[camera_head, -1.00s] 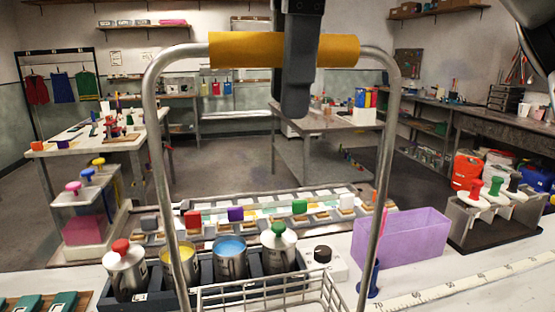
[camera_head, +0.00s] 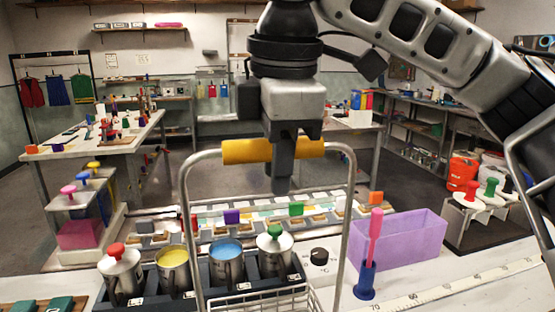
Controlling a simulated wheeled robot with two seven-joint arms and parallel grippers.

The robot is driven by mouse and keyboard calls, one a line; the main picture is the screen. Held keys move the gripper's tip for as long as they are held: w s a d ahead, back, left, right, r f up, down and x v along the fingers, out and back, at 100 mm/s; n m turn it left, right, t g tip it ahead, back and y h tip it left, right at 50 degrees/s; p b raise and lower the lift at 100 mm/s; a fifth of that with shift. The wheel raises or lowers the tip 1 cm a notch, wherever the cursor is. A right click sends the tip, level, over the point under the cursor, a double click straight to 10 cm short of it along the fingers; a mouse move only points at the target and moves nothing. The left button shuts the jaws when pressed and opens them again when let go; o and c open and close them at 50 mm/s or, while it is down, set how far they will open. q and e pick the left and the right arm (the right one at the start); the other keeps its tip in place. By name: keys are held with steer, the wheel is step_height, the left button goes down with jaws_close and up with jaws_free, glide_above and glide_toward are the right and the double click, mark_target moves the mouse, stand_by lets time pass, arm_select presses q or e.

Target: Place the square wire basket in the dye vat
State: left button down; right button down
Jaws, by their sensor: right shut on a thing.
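The square wire basket (camera_head: 262,292) hangs at the bottom centre on its tall metal handle, which has a yellow grip (camera_head: 243,151). My right gripper (camera_head: 283,180) is shut on that grip from above and holds the basket upright. The lower part of the basket is cut off by the picture edge, so I cannot tell whether it touches anything. Behind its left side, a dark rack holds lidded pots and open pots of yellow liquid (camera_head: 173,258) and blue liquid (camera_head: 226,249). I cannot tell which vessel is the dye vat. My left gripper is out of view.
A lilac open box (camera_head: 400,240) stands to the right, with a blue holder and pink stick (camera_head: 368,262) before it. A black knob (camera_head: 319,256) sits beside the rack. A measuring strip (camera_head: 450,292) lies at the front right. A tray of samples stretches behind.

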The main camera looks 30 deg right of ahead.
steer(key=shift+f, duration=0.1)
steer(key=c, duration=1.2)
jaws_free()
